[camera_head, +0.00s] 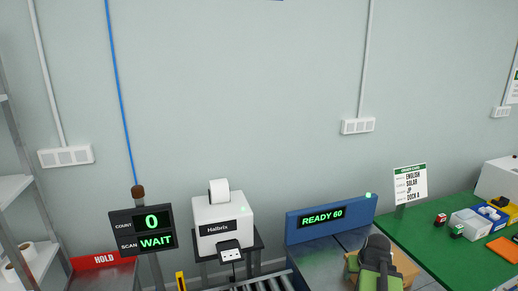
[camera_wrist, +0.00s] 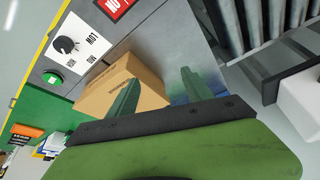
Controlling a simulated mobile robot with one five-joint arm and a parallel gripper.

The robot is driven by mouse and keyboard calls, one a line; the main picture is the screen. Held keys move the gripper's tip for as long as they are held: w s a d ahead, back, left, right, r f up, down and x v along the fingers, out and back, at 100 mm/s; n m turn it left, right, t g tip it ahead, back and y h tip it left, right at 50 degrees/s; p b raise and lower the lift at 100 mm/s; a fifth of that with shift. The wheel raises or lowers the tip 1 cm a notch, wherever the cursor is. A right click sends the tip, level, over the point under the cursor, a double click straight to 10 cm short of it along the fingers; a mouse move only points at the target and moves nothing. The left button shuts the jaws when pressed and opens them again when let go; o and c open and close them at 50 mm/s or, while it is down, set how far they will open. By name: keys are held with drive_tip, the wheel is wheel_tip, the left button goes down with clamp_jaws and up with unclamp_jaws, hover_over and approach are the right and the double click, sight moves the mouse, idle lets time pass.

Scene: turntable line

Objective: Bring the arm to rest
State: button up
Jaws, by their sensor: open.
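My gripper (camera_wrist: 160,92) is open in the wrist view, its two green fingers spread apart with nothing between the tips that I can see held. A brown cardboard box (camera_wrist: 122,86) lies beyond the fingers, and the left finger overlaps it in the picture; I cannot tell whether they touch. In the head view my arm (camera_head: 376,262) shows at the bottom right of centre, in front of the cardboard box (camera_head: 405,265), which is mostly hidden.
A control panel with a black knob (camera_wrist: 65,45) is close at upper left. Conveyor rollers (camera_head: 270,283) run below the label printer (camera_head: 222,222). A blue READY 60 display (camera_head: 330,219) stands behind my arm. A green table (camera_head: 450,240) with small items is right; a count display (camera_head: 145,230) is left.

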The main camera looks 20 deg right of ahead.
drive_tip(key=w+a+n+g+y, duration=0.1)
drive_tip(key=w+a+n, duration=0.3)
drive_tip(key=a, duration=1)
drive_tip(key=w+a+n+y, duration=0.1)
drive_tip(key=w+a, duration=0.4)
drive_tip(key=a, duration=1)
drive_tip(key=s+a+f+g, duration=0.1)
drive_tip(key=s+a+g, duration=0.2)
drive_tip(key=a, duration=0.6)
drive_tip(key=shift+s+a+f, duration=0.2)
drive_tip(key=shift+s+f, duration=0.15)
drive_tip(key=shift+s, duration=0.75)
